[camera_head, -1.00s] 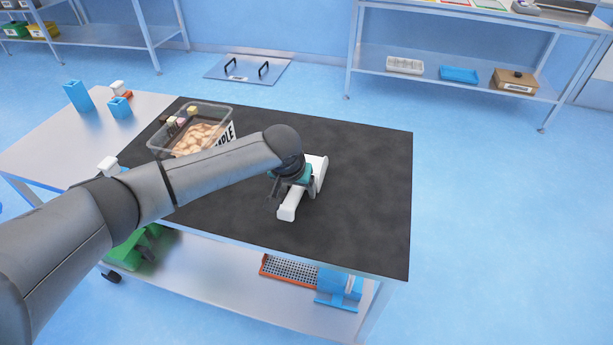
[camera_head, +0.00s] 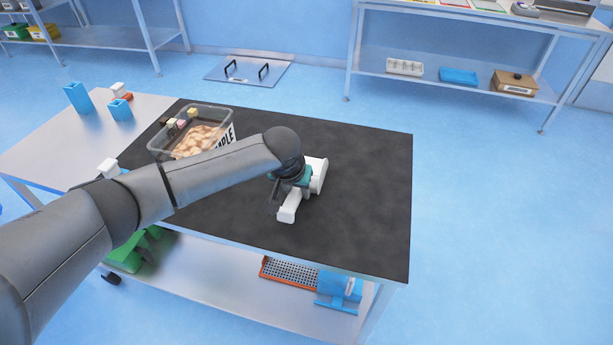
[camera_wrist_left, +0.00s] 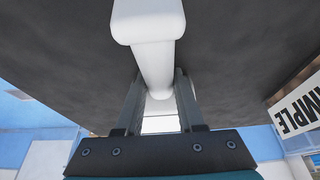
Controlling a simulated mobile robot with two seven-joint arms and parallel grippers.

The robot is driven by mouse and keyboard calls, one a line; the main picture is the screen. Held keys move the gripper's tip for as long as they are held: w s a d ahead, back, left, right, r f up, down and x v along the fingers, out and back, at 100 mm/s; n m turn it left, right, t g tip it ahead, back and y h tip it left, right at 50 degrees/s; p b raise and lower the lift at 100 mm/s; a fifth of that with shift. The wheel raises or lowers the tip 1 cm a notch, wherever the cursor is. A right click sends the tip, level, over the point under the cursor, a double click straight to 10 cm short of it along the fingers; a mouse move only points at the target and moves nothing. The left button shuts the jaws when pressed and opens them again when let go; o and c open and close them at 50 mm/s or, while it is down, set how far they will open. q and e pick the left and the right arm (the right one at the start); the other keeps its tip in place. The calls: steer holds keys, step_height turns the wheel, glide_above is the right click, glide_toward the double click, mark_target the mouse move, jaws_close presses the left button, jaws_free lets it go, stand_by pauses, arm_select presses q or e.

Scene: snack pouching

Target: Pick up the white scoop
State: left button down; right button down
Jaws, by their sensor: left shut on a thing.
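The white scoop (camera_head: 289,208) is on or just above the dark mat (camera_head: 350,200) near the middle of the table; I cannot tell whether it touches the mat. My left gripper (camera_head: 276,200) is at its handle, seen from above and partly hidden by my arm. In the left wrist view the white scoop (camera_wrist_left: 150,35) runs between the two fingers of my left gripper (camera_wrist_left: 157,92), which are shut on its handle. My right gripper is not in view.
A clear bin (camera_head: 232,112) of snack pieces with a "SAMPLE" label stands left of the scoop, behind my arm. Blue holders (camera_head: 78,96) stand on the pale table part at the left. The right side of the mat is clear.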

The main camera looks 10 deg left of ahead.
arm_select(q)
step_height(320, 180, up, 20)
steer(key=p, duration=0.3)
steer(key=shift+p, duration=0.4)
